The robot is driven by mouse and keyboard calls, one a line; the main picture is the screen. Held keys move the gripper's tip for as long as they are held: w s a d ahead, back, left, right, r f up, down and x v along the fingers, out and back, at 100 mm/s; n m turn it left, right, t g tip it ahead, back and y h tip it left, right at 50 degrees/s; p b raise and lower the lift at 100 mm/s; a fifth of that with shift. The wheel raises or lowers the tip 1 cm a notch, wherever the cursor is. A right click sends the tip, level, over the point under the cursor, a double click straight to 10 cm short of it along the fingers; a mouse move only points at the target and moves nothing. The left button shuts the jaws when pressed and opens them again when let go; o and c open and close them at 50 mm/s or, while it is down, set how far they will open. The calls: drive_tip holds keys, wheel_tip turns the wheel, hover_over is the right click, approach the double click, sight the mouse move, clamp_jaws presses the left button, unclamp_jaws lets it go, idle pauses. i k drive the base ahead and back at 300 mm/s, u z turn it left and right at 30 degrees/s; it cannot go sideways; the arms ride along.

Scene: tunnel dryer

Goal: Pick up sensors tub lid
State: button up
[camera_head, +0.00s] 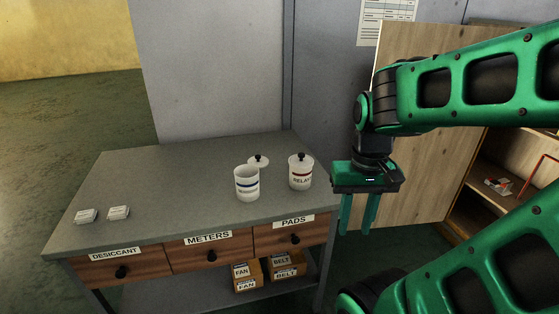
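A white lid (260,163) with a black knob lies on the grey workbench (180,165), just behind an open white tub (247,190).
Two small white boxes (118,212) sit at the bench's left. Drawers labelled DESICCANT, METERS and PADS (292,236) line its front. FAN and BELT bins (247,275) stand on the shelf below. A wooden cabinet (470,215) with an open door (412,190) is at right.

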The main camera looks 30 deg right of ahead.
sight(261, 162)
drive_tip(key=z, duration=0.1)
drive_tip(key=i, duration=1)
drive_tip(key=u, duration=0.05)
